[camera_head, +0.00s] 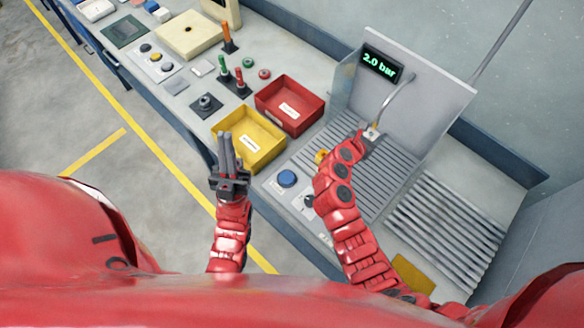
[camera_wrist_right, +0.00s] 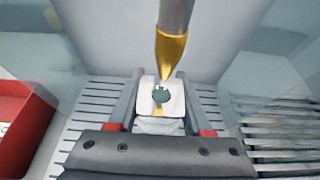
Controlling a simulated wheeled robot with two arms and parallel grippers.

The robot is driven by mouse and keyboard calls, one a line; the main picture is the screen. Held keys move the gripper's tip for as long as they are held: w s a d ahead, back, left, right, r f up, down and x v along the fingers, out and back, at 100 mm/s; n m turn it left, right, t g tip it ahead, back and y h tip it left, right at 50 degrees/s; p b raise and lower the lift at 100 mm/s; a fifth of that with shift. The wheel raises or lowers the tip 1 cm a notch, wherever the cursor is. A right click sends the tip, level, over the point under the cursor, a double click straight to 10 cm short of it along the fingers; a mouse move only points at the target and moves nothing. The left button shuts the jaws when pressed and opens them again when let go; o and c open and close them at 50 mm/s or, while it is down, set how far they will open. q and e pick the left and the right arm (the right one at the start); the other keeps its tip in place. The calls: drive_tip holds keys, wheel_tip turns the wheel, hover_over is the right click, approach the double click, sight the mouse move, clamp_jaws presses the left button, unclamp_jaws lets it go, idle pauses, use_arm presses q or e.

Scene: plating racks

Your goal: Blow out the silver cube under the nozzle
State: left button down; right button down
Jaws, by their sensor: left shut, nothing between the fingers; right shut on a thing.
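The silver cube (camera_wrist_right: 147,104) is between the fingers of my right gripper (camera_wrist_right: 160,100). A dark round opening shows on its upper face, with a yellow patch just below it. The nozzle (camera_wrist_right: 173,52), a grey tube with a yellow tapered tip, points down just above and slightly right of the opening in the right wrist view. In the head view the nozzle pipe (camera_head: 398,94) bends down from the booth's back panel to my right gripper (camera_head: 371,134), where the cube shows only as a small pale patch.
The booth has a slatted floor (camera_head: 402,172), clear side panels and a display (camera_head: 380,65) reading "2.0 bar". A yellow bin (camera_head: 243,158) and a red bin (camera_head: 267,98) stand left of it. A blue button (camera_head: 287,179) sits at the front. A ribbed rack (camera_head: 455,225) lies right.

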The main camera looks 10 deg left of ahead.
use_arm(q)
drive_tip(key=w+a+f+n+g+y, duration=0.2)
drive_tip(key=w+a+n+g+y, duration=0.35)
drive_tip(key=w+a+y, duration=0.45)
drive_tip(key=w+a+f+m+g+h, duration=0.1)
drive_tip(key=w+f+m+g+h, duration=0.1)
drive_tip(key=w+f+g+h, duration=0.35)
drive_tip(key=s+d+f+m+g+h, duration=0.3)
drive_tip(key=s+d+f+m+g, duration=0.1)
drive_tip(key=d+f+g, duration=0.3)
drive_tip(key=s+d+f+m+g+h, duration=0.3)
drive_tip(key=d+f+g, duration=0.4)
drive_tip(key=f, duration=0.4)
drive_tip(key=shift+s+m, duration=0.35)
drive_tip(key=shift+s, duration=0.5)
drive_tip(key=shift+d+f, duration=0.1)
drive_tip(key=shift+d, duration=0.05)
